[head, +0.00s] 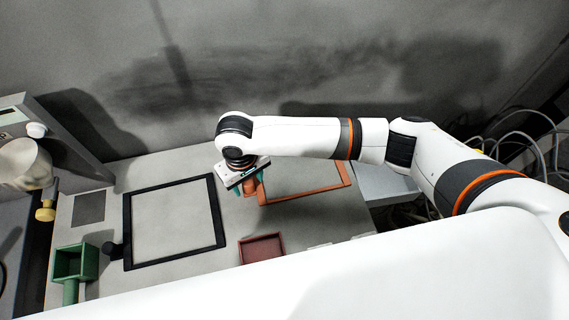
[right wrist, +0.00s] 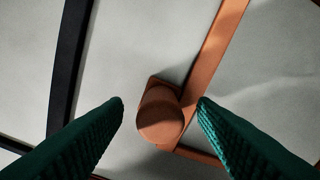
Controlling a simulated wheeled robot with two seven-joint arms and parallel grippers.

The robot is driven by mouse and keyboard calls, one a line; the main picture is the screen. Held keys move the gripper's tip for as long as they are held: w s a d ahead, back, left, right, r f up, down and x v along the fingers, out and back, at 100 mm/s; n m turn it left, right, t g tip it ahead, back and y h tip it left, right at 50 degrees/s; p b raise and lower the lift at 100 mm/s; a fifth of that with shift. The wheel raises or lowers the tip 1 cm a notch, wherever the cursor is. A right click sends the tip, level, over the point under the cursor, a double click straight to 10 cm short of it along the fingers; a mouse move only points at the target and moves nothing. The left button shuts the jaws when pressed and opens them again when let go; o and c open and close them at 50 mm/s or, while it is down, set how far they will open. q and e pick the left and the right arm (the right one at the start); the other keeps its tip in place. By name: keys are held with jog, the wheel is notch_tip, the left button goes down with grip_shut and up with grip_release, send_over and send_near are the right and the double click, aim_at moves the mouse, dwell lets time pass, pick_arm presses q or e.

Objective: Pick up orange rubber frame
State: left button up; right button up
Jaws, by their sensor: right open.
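The orange rubber frame (head: 306,193) lies flat on the table behind my right forearm in the head view, partly hidden by the arm and gripper. It has a round orange knob (right wrist: 160,115) on its side, which shows in the right wrist view beside the frame's bar (right wrist: 215,50). My right gripper (head: 247,185) is above the knob, pointing down. In the right wrist view its two green fingers (right wrist: 161,105) are apart, one on each side of the knob, and hold nothing. My left gripper is not in view.
A black frame (head: 128,232) with a knob lies left of the orange one. A red tray (head: 262,248) sits in front, and a green box (head: 74,263) stands at the left. A grey machine (head: 62,140) is at the far left. Cables (head: 515,150) hang at the right.

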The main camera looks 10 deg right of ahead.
jog(key=shift+f, duration=0.5)
grip_shut()
